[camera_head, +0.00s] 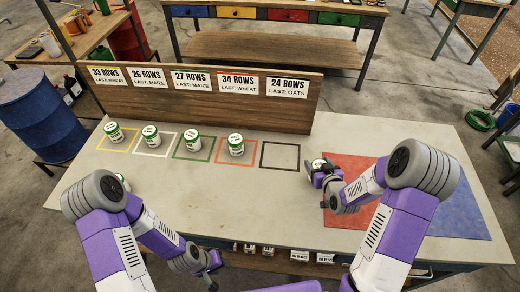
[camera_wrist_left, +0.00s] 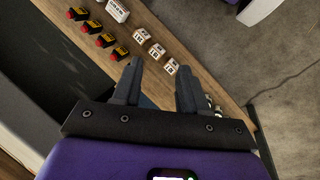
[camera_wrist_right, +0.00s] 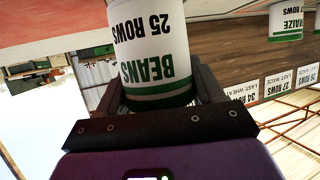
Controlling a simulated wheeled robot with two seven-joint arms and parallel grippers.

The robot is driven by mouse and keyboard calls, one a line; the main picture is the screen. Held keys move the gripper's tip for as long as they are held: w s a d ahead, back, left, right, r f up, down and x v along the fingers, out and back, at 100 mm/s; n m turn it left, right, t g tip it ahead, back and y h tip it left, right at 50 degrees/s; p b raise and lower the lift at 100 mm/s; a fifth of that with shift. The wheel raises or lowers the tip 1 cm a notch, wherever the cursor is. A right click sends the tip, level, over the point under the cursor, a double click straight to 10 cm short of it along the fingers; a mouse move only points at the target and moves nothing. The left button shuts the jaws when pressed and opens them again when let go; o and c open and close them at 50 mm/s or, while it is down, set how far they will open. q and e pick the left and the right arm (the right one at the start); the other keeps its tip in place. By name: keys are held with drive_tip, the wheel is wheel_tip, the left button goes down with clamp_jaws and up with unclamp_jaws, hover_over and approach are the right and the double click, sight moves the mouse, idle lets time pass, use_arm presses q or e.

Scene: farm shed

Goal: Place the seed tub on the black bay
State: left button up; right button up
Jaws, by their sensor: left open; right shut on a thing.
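The seed tub (camera_wrist_right: 155,55), white with green bands and the label "BEANS 25 ROWS", is between the fingers of my right gripper (camera_wrist_right: 160,90). In the head view the tub (camera_head: 318,163) is mostly hidden by my right gripper (camera_head: 325,178), just right of the black bay. I cannot tell whether it touches the table. The black bay (camera_head: 263,155) is an empty dark square outline below the "24 ROWS, LAST: OATS" sign (camera_head: 288,87). My left gripper (camera_wrist_left: 157,82) is open and empty, off the table's front edge.
A signboard (camera_head: 200,112) backs the bays. A red mat (camera_head: 345,217) and blue mat (camera_head: 450,215) lie right. Small items sit on a lower shelf (camera_wrist_left: 185,40).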

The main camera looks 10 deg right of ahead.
drive_tip(key=w+a+b, duration=0.2)
drive_tip(key=w, duration=0.1)
drive_tip(key=w+a+n+y+b, duration=0.1)
drive_tip(key=w+b, duration=0.1)
drive_tip(key=w, duration=0.1)
drive_tip(key=w+a+r+y+b, duration=0.1)
drive_tip(key=w+a+b, duration=0.1)
drive_tip(key=w, duration=0.1)
drive_tip(key=shift+a+n, duration=0.35)
drive_tip(key=shift+n, duration=0.05)
drive_tip(key=w+a+r+n+y+b, duration=0.2)
drive_tip(key=w+a+r+b, duration=0.3)
drive_tip(key=r, duration=0.1)
drive_tip(key=shift+g, duration=0.3)
drive_tip(key=f+b, duration=0.1)
drive_tip(key=f, duration=0.3)
drive_tip(key=f+b, duration=0.1)
drive_tip(key=f, duration=0.4)
drive_tip(key=shift+s+a+b, duration=0.1)
drive_tip(key=shift+a+b, duration=0.1)
drive_tip(key=shift+b, duration=0.2)
drive_tip(key=shift+f, duration=0.1)
drive_tip(key=o, duration=1.1)
